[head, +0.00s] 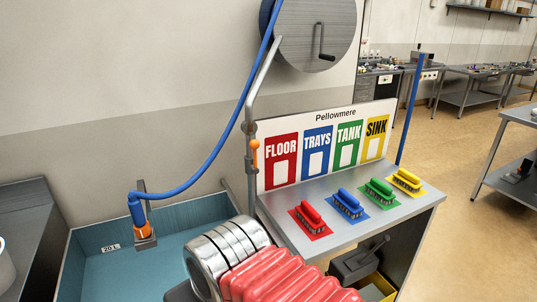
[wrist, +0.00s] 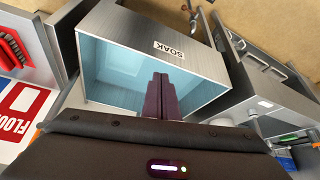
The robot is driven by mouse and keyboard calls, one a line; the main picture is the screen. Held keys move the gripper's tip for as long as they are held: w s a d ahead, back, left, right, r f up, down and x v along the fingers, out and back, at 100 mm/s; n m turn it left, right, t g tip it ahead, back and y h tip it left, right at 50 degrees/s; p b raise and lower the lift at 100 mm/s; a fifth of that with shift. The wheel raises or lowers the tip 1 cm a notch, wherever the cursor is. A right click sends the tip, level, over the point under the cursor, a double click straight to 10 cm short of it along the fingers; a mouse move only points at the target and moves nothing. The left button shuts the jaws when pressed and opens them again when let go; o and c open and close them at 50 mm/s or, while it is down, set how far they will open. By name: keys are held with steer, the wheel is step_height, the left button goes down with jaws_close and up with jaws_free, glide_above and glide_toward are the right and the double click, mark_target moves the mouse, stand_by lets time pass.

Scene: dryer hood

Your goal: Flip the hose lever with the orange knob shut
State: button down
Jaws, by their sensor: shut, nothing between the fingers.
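The hose lever's orange knob (head: 254,145) shows in the head view, beside the metal pipe (head: 249,115) at the left edge of the sign board. The lever looks upright, with the knob at its top. The blue hose (head: 222,150) runs from the reel down to a nozzle (head: 139,213) hanging over the basin. In the wrist view my gripper (wrist: 160,78) is shut and empty, its dark fingers together over a water-filled tub marked SOAK (wrist: 122,35). My fingers do not show in the head view. I cannot make out the lever surely in the wrist view.
A blue basin (head: 111,236) lies at the left. A steel counter (head: 335,222) holds red, blue, green and yellow brushes below a Pellowmere sign board (head: 330,118). A steel drawer unit (wrist: 262,82) stands right of the tub in the wrist view. Open floor (head: 480,130) lies beyond the counter.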

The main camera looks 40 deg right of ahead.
steer(key=shift+w, duration=0.1)
steer(key=w+d+r+m+t+y, duration=0.2)
steer(key=w+d+r+m+y, duration=0.2)
steer(key=w+d+m+y, duration=0.75)
steer(key=d+r+m+t+h, duration=0.1)
steer(key=d+r+t+h, duration=0.1)
steer(key=d, duration=1.4)
steer(key=d+r+m+t+h, duration=0.2)
steer(key=d+t+h, duration=0.2)
steer(key=d, duration=1.2)
steer(key=t, duration=0.3)
steer(key=shift+t, duration=0.3)
steer(key=shift+w, duration=0.15)
